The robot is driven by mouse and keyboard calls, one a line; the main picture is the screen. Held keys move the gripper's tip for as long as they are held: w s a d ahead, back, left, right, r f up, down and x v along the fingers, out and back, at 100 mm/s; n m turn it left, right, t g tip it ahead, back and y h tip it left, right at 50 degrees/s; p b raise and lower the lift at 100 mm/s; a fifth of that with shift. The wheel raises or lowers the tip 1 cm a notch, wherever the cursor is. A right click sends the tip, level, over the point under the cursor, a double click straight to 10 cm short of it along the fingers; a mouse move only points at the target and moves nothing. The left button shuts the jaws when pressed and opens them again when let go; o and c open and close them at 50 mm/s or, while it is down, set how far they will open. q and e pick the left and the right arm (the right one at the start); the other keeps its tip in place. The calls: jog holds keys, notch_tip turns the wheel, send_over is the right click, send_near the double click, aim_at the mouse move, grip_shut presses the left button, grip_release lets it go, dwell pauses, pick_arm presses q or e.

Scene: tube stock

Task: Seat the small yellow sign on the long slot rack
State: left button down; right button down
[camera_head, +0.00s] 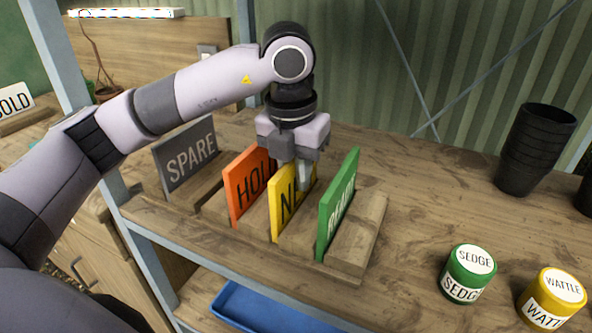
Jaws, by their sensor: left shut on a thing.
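The small yellow sign (280,215) stands upright on the long wooden slot rack (357,238), between an orange sign reading HOLD (236,187) and a green sign (331,222). My left gripper (303,178) points down from above and is shut on the yellow sign's upper right part. The gripper hides part of its lettering. I cannot tell whether the sign's lower edge is fully down in its slot. My right gripper is not in view.
A grey SPARE sign (187,155) stands at the rack's left end. Green SEDGE (468,273) and yellow WATTLE (553,298) jars stand at the right front. Black stacked pots (535,148) stand at the back right. The bench between rack and pots is clear.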

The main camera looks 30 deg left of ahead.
pick_arm(q)
jog(key=shift+f, duration=0.2)
jog(key=c, duration=1)
grip_release()
jog(key=shift+r, duration=0.1)
jog(key=r, duration=0.4)
jog(key=s+r, duration=0.1)
jog(key=r, duration=0.2)
